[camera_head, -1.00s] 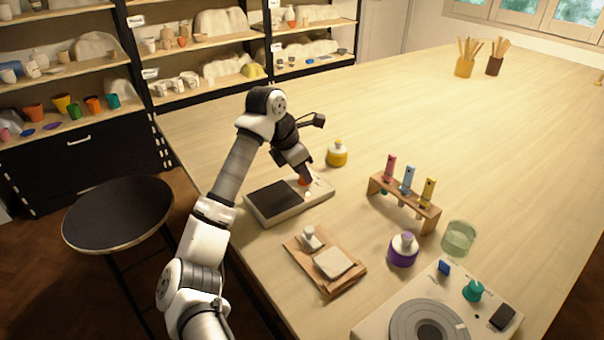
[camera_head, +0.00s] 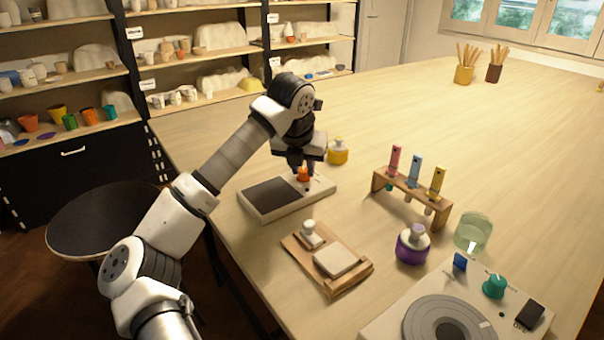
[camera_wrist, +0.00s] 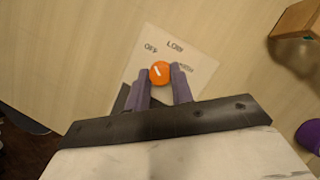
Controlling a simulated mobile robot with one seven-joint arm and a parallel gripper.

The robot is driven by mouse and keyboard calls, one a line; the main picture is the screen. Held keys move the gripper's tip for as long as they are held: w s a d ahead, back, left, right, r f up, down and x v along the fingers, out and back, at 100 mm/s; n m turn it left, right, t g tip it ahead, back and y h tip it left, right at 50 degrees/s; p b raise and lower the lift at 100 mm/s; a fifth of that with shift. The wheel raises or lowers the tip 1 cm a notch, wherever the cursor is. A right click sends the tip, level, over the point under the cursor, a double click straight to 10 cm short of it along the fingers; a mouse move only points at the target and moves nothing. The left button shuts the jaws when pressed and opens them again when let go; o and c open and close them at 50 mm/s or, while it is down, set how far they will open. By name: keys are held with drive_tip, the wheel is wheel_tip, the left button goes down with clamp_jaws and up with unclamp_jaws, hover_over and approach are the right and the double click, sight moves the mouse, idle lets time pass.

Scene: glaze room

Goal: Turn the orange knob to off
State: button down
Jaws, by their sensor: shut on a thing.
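The orange knob (camera_wrist: 160,72) sits on the white face of a hotplate with a dark square top. In the head view the hotplate (camera_head: 322,186) lies on the table. The knob (camera_head: 303,174) is partly hidden there by my gripper (camera_head: 302,170), which points down onto it. In the wrist view my gripper (camera_wrist: 161,76) has one finger on each side of the knob and is shut on it. The knob's white pointer line slants to the upper left, roughly toward the printed OFF. LOW is printed above, and a third label is partly hidden by the right finger.
A yellow bottle (camera_head: 338,151) stands close behind the hotplate. A wooden rack (camera_head: 413,196) with coloured tubes is to the right. A wooden board (camera_head: 299,258) with a white block and a purple bottle (camera_head: 411,246) are in front.

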drive_tip(key=shift+n+y+b, duration=0.3)
drive_tip(key=shift+n+b, duration=0.05)
drive_tip(key=shift+n, duration=0.25)
drive_tip(key=c, duration=1.2)
unclamp_jaws()
drive_tip(key=shift+r, duration=0.1)
drive_tip(key=b+v, duration=0.1)
drive_tip(key=v, duration=1.2)
drive_tip(key=shift+s+r, duration=0.15)
drive_tip(key=shift+r, duration=0.15)
